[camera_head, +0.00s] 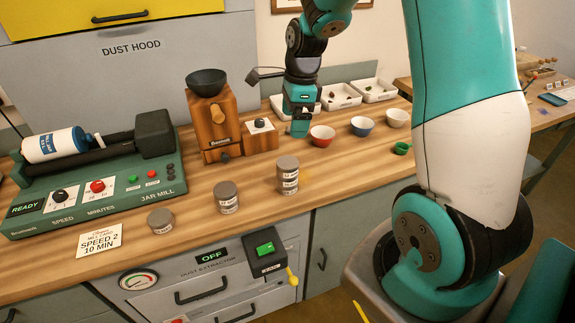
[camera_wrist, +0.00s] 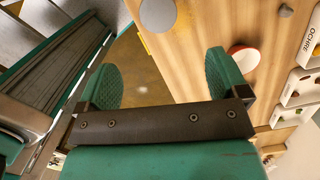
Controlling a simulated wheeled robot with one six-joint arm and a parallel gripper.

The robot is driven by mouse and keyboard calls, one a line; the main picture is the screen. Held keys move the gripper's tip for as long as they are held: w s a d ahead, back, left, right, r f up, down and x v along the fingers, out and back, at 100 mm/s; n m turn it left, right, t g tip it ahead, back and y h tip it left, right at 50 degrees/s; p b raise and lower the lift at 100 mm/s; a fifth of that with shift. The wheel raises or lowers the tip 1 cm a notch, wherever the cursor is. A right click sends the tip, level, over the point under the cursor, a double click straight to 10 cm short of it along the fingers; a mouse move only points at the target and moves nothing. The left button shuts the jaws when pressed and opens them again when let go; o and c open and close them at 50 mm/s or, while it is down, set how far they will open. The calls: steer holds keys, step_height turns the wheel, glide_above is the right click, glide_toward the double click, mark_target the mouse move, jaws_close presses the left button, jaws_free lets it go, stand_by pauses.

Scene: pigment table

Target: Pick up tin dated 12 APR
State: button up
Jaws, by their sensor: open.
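Grey lidded tins with white labels stand near the front of the wooden table in the head view: a single tin (camera_head: 161,220), a stack of two (camera_head: 227,197) and a taller stack (camera_head: 288,176) at the right. The labels are too small to read, so I cannot tell which tin is dated 12 APR. My gripper (camera_head: 299,130) points down behind the tall stack, just left of the red bowl (camera_head: 322,136). In the wrist view my gripper (camera_wrist: 163,77) is open with nothing between its fingers. A grey round top, likely a tin (camera_wrist: 157,14), shows beyond the fingertips.
A jar mill (camera_head: 95,170) is at the left, a wooden grinder (camera_head: 215,125) behind the tins. A blue bowl (camera_head: 362,126), a white bowl (camera_head: 396,118), a small green bowl (camera_head: 402,148) and white trays (camera_head: 341,97) are at the right. A card (camera_head: 99,240) lies near the front edge.

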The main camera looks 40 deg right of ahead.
mark_target(288, 162)
steer(key=f, duration=0.2)
steer(key=f+p, duration=0.1)
steer(key=f, duration=0.2)
steer(key=a+f, duration=0.1)
steer(key=f, duration=0.2)
steer(key=shift+w+f, duration=0.2)
steer(key=shift+a+f+p, duration=0.15)
steer(key=shift+f+p, duration=0.5)
steer(key=shift+f, duration=0.7)
steer(key=shift+a+f+p, duration=0.15)
steer(key=shift+f+p, duration=0.5)
steer(key=shift+f, duration=0.65)
steer(key=c, duration=1)
